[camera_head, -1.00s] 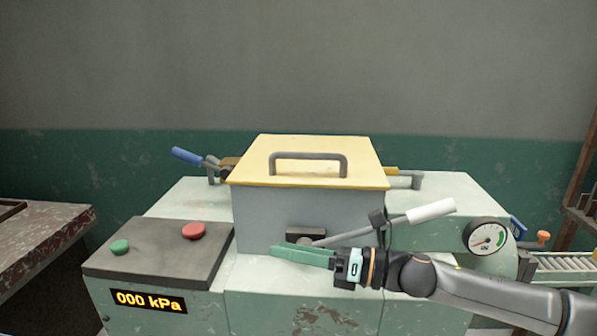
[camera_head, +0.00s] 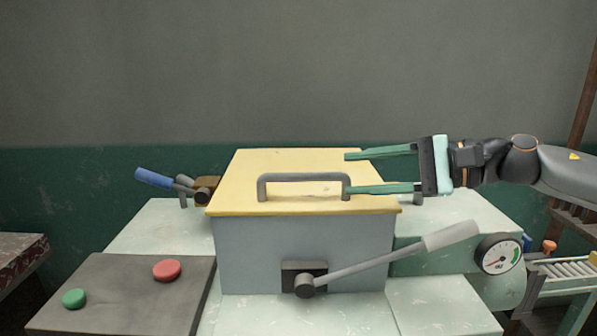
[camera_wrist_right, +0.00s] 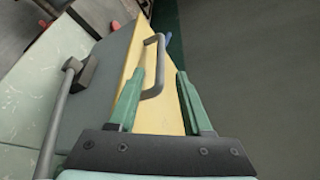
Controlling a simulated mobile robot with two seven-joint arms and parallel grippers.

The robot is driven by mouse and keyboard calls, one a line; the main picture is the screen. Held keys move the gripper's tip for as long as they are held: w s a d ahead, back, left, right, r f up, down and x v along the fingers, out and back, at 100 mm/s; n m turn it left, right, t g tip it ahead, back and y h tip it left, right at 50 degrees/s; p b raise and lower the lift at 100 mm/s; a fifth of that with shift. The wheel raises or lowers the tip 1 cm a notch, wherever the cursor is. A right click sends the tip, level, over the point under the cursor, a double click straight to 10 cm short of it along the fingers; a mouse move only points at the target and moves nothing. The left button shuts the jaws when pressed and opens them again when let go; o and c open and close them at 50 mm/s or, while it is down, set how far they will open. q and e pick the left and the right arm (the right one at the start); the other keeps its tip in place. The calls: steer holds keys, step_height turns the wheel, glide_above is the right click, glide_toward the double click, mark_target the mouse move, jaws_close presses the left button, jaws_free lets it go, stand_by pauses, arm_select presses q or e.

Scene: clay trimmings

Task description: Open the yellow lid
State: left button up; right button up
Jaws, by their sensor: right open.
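The yellow lid (camera_head: 300,164) lies flat and closed on a grey box (camera_head: 250,252). A dark grey bar handle (camera_head: 303,177) stands up from the lid, nearer its front edge. My right gripper (camera_head: 347,174) is open at the right part of the lid, its two green fingers pointing left. The nearer finger's tip is by the handle's right end; I cannot tell if it touches. In the right wrist view the handle (camera_wrist_right: 157,66) shows ahead of the gripper (camera_wrist_right: 158,88), with nothing held. My left gripper is not in view.
A white-gripped lever (camera_head: 450,236) sticks out from the box front to the right. A blue-handled clamp (camera_head: 155,178) is at the left. A panel with a red button (camera_head: 167,270) and a green button (camera_head: 74,299) lies front left. A gauge (camera_head: 498,255) is at right.

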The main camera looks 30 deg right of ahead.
mark_target(307, 174)
steer(key=p+x, duration=0.4)
steer(key=x, duration=0.3)
steer(key=shift+w+a+p, duration=0.2)
steer(key=shift+p, duration=0.1)
steer(key=p+x, duration=0.1)
steer(key=p, duration=0.2)
steer(key=shift+w+a, duration=0.25)
steer(key=shift+w, duration=0.1)
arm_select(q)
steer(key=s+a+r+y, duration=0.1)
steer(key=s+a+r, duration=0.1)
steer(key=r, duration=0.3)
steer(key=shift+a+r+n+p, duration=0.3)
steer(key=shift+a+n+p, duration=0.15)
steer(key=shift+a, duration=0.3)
arm_select(e)
steer(key=shift+w+a+f, duration=0.2)
steer(key=shift+w, duration=0.1)
jaws_close()
